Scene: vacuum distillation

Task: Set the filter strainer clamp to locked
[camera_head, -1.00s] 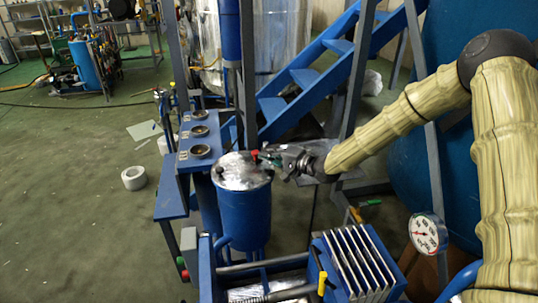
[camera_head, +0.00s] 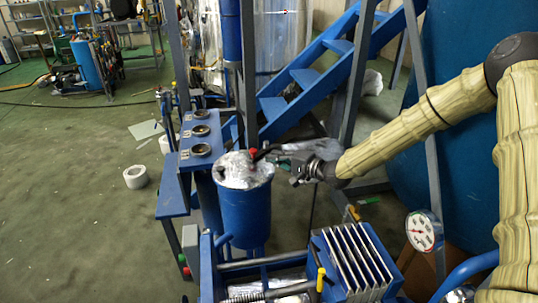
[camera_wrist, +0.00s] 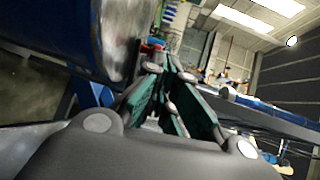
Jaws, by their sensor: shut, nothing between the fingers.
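The filter strainer is a blue canister (camera_head: 245,215) with a silver, foil-like lid (camera_head: 240,172) in the head view. A red-tipped clamp part (camera_head: 253,153) stands at the lid's back right edge. My gripper (camera_head: 272,154) is shut and empty, reaching in from the right with its tips close to the red part. In the wrist view the canister (camera_wrist: 65,30) fills the upper left, with the red part (camera_wrist: 152,46) just past my fingertips (camera_wrist: 153,62). I cannot tell whether the fingers touch it. The clamp's position is too small to read.
A blue panel with several round gauges (camera_head: 200,150) stands left of the canister. A finned blue block (camera_head: 350,260) and a pressure gauge (camera_head: 424,231) are in front right. Blue stairs (camera_head: 310,75) and a grey post (camera_head: 358,75) are behind. Open floor lies left.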

